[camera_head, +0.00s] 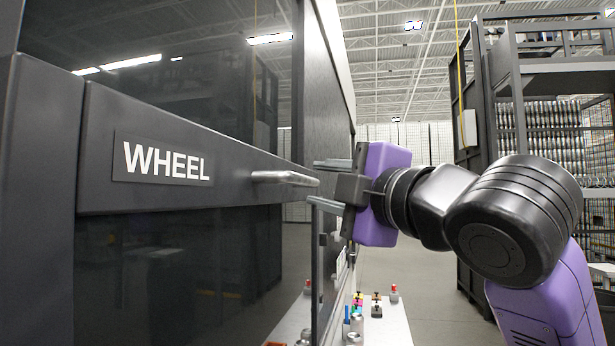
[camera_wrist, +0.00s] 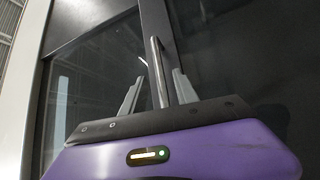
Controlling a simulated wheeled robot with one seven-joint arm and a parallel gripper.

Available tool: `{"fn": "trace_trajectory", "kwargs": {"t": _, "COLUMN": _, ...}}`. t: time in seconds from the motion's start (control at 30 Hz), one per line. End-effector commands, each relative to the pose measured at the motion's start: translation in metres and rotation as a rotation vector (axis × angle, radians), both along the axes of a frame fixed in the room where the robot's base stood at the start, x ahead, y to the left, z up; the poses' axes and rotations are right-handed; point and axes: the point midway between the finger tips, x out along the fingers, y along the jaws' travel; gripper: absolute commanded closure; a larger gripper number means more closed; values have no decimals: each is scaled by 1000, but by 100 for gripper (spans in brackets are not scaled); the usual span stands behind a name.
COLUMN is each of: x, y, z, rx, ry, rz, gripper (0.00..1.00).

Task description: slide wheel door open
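The wheel door (camera_head: 185,240) is a dark framed glass panel with a crossbar and a white "WHEEL" label (camera_head: 165,160). A metal handle (camera_head: 285,178) sticks out near the right end of the crossbar. My gripper (camera_head: 322,184) is open, with its fingers pointing left at the handle. One finger is above the handle's level and the other below it. In the wrist view the handle (camera_wrist: 158,75) stands between the two spread fingers, and neither finger appears to touch it. In the head view the fingertips are about level with the handle's outer end.
A white table (camera_head: 385,325) with cans and small coloured parts stands below my gripper. Dark racks (camera_head: 520,110) with rows of cans stand at the right. The floor between the machine and the racks looks clear.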

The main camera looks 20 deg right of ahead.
Motion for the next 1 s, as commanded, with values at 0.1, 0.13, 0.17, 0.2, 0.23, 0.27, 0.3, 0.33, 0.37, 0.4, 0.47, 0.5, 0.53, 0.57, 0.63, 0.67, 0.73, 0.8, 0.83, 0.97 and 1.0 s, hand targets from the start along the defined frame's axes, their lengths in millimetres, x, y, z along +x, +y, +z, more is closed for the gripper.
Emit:
{"fn": "trace_trajectory", "kwargs": {"t": 0.1, "x": 19, "y": 3, "z": 5, "rx": 3, "ry": 2, "rz": 1, "gripper": 64}}
{"fn": "trace_trajectory", "kwargs": {"t": 0.13, "x": 23, "y": 4, "z": 5, "rx": 2, "ry": 2, "rz": 1, "gripper": 64}}
{"fn": "trace_trajectory", "kwargs": {"t": 0.17, "x": 27, "y": 4, "z": 6, "rx": 2, "ry": 2, "rz": 2, "gripper": 64}}
{"fn": "trace_trajectory", "kwargs": {"t": 0.2, "x": 32, "y": 5, "z": 6, "rx": 3, "ry": 2, "rz": 1, "gripper": 64}}
{"fn": "trace_trajectory", "kwargs": {"t": 0.23, "x": 35, "y": 5, "z": 7, "rx": 3, "ry": 2, "rz": 1, "gripper": 64}}
{"fn": "trace_trajectory", "kwargs": {"t": 0.27, "x": 38, "y": 6, "z": 7, "rx": 3, "ry": 1, "rz": 1, "gripper": 64}}
{"fn": "trace_trajectory", "kwargs": {"t": 0.3, "x": 41, "y": 6, "z": 7, "rx": 3, "ry": 1, "rz": 1, "gripper": 64}}
{"fn": "trace_trajectory", "kwargs": {"t": 0.33, "x": 43, "y": 7, "z": 7, "rx": 3, "ry": 1, "rz": 1, "gripper": 64}}
{"fn": "trace_trajectory", "kwargs": {"t": 0.37, "x": 45, "y": 7, "z": 7, "rx": 2, "ry": 1, "rz": 1, "gripper": 64}}
{"fn": "trace_trajectory", "kwargs": {"t": 0.4, "x": 46, "y": 7, "z": 7, "rx": 2, "ry": 0, "rz": 1, "gripper": 64}}
{"fn": "trace_trajectory", "kwargs": {"t": 0.47, "x": 47, "y": 7, "z": 7, "rx": 2, "ry": 0, "rz": 1, "gripper": 64}}
{"fn": "trace_trajectory", "kwargs": {"t": 0.5, "x": 48, "y": 8, "z": 7, "rx": 2, "ry": 0, "rz": 1, "gripper": 64}}
{"fn": "trace_trajectory", "kwargs": {"t": 0.53, "x": 48, "y": 8, "z": 7, "rx": 2, "ry": -1, "rz": 1, "gripper": 64}}
{"fn": "trace_trajectory", "kwargs": {"t": 0.57, "x": 48, "y": 7, "z": 7, "rx": 2, "ry": -1, "rz": 1, "gripper": 64}}
{"fn": "trace_trajectory", "kwargs": {"t": 0.63, "x": 48, "y": 7, "z": 7, "rx": 2, "ry": -1, "rz": 1, "gripper": 64}}
{"fn": "trace_trajectory", "kwargs": {"t": 0.67, "x": 48, "y": 7, "z": 7, "rx": 2, "ry": -1, "rz": 1, "gripper": 64}}
{"fn": "trace_trajectory", "kwargs": {"t": 0.73, "x": 48, "y": 7, "z": 7, "rx": 2, "ry": -1, "rz": 1, "gripper": 74}}
{"fn": "trace_trajectory", "kwargs": {"t": 0.8, "x": 47, "y": 7, "z": 7, "rx": 2, "ry": -1, "rz": 1, "gripper": 87}}
{"fn": "trace_trajectory", "kwargs": {"t": 0.83, "x": 47, "y": 7, "z": 7, "rx": 2, "ry": -1, "rz": 1, "gripper": 93}}
{"fn": "trace_trajectory", "kwargs": {"t": 0.97, "x": 47, "y": 7, "z": 7, "rx": 2, "ry": -1, "rz": 1, "gripper": 100}}
{"fn": "trace_trajectory", "kwargs": {"t": 1.0, "x": 47, "y": 7, "z": 7, "rx": 2, "ry": -1, "rz": 1, "gripper": 100}}
